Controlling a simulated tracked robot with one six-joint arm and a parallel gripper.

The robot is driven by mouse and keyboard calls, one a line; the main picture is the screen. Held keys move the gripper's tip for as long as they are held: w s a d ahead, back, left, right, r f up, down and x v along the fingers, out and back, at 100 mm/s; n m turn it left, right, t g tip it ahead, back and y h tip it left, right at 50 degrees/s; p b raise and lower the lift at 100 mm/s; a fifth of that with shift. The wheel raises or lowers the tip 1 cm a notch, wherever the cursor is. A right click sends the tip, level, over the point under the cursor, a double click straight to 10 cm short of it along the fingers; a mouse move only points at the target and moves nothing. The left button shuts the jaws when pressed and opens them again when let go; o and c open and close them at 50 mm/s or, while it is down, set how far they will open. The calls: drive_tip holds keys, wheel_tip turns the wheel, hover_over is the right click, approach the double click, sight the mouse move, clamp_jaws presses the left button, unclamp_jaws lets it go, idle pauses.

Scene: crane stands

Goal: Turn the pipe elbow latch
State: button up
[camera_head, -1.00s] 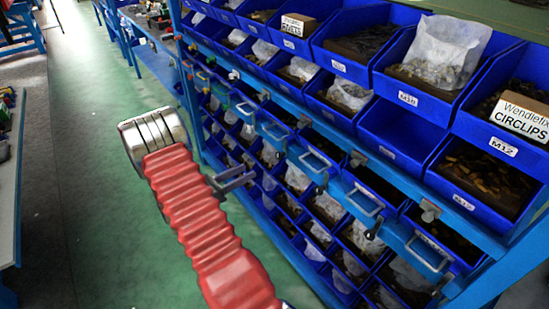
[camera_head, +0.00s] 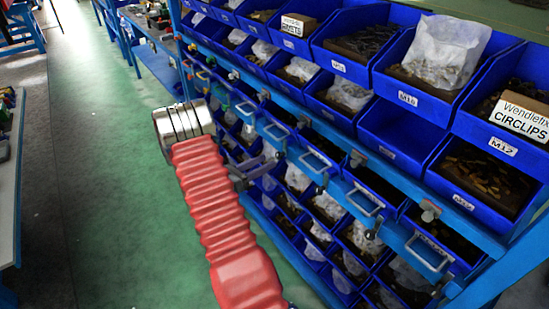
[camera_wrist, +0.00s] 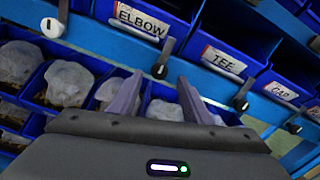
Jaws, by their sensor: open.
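In the wrist view, the ELBOW label (camera_wrist: 139,20) is on a blue bin at the top. A latch (camera_wrist: 160,66) with a grey lever and black knob hangs just right of that label, its knob end pointing down and slightly left. My gripper (camera_wrist: 160,76) is open, with one finger left and one right of the knob in the picture. I cannot tell whether the knob is between the fingers in depth or still beyond them. In the head view, my gripper (camera_head: 265,163) is close to the rack front, where the latch is hard to make out.
A white-knobbed latch (camera_wrist: 52,27) is to the left. The TEE label (camera_wrist: 224,60) and its dark-knobbed latch (camera_wrist: 240,101) are to the right. Blue bins with bagged parts fill the rack above and below. Open green floor (camera_head: 110,200) lies left of my arm.

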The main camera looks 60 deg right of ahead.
sight(278, 156)
drive_tip(key=shift+x, duration=2.7)
